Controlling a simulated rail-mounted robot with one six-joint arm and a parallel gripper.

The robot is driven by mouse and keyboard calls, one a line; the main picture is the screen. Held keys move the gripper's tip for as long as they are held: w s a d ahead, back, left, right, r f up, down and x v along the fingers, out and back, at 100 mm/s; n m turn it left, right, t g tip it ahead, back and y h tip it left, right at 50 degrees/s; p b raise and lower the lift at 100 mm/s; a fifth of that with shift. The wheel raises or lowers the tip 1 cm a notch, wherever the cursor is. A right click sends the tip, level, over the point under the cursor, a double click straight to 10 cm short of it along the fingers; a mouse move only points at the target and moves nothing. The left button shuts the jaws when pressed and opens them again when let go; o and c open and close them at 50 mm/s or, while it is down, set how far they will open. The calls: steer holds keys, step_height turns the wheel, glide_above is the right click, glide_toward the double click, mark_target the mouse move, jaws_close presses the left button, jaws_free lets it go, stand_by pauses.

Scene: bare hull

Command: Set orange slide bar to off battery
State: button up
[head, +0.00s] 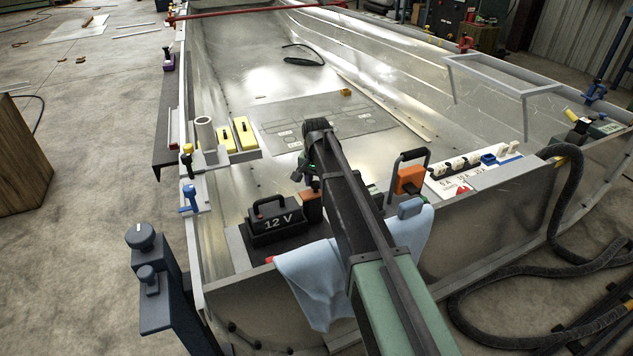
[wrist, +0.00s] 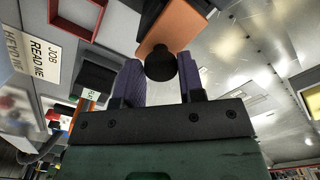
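An orange piece (wrist: 178,24) with a round black knob (wrist: 160,66) is at the top of the wrist view; I take it for the orange slide bar. My gripper (wrist: 161,72) has two purple fingers standing apart, one on each side of the knob. I cannot tell whether they press on it. In the head view my gripper (head: 306,168) is partly hidden by my arm. An orange block (head: 313,205) shows just below it, beside the black 12 V battery (head: 277,222). Any position marks on the slide bar are not readable.
Right of my arm are another orange block (head: 410,180) with a black handle and a white panel (head: 470,172). A light blue cloth (head: 312,282) hangs over the hull edge. Yellow blocks (head: 244,133) and a grey cylinder (head: 205,134) stand left. The hull floor beyond is mostly clear.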

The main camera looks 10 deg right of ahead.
mark_target(317, 183)
steer(key=o, duration=0.4)
steer(key=shift+d, duration=0.2)
step_height(317, 183, up, 11)
steer(key=p, duration=1.1)
steer(key=shift+f, duration=0.1)
